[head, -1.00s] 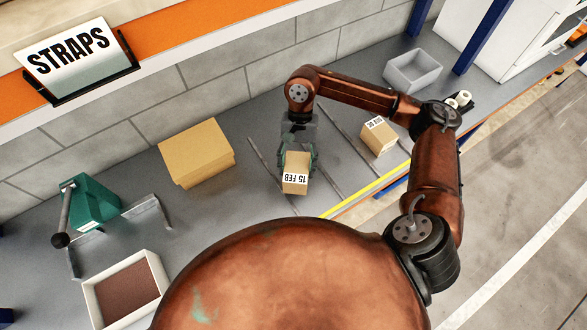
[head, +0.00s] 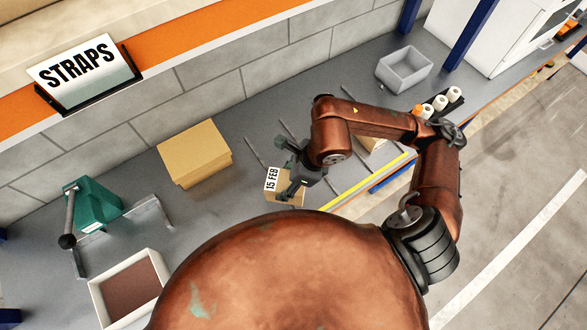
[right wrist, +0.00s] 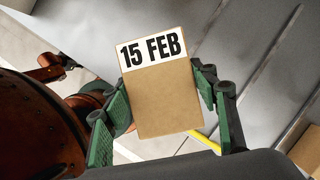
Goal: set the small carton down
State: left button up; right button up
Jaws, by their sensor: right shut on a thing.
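The small carton (head: 284,194) is a brown box with a white label reading "15 FEB". My right gripper (head: 288,178) is shut on it, over the bench between thin dark divider strips. In the right wrist view the carton (right wrist: 165,98) sits between the green finger pads, label at its far end. I cannot tell whether its underside touches the bench. My left gripper is not in view.
A second carton (head: 371,145) stands to the right, partly hidden by my right arm. A yellow strip (head: 365,183) runs along the bench's front edge. A larger tan box (head: 195,153), a grey bin (head: 404,70) and a green lever tool (head: 95,205) also stand on the bench.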

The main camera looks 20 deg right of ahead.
jog(key=w+d+f+p, duration=0.1)
jog(key=w+d+f, duration=0.1)
jog(key=w+f, duration=0.1)
jog(key=w+d+f+p, duration=0.1)
jog(key=w+d+f, duration=0.2)
jog(key=w+f, duration=0.1)
jog(key=w+d+f+p, duration=0.2)
jog(key=w+f, duration=0.2)
jog(key=f, duration=0.1)
jog(key=shift+w+d+f, duration=0.15)
jog(key=shift+w+d, duration=0.1)
jog(key=shift+d, duration=0.15)
jog(key=shift+f, duration=0.25)
jog(key=shift+f, duration=0.1)
jog(key=o, duration=1.6)
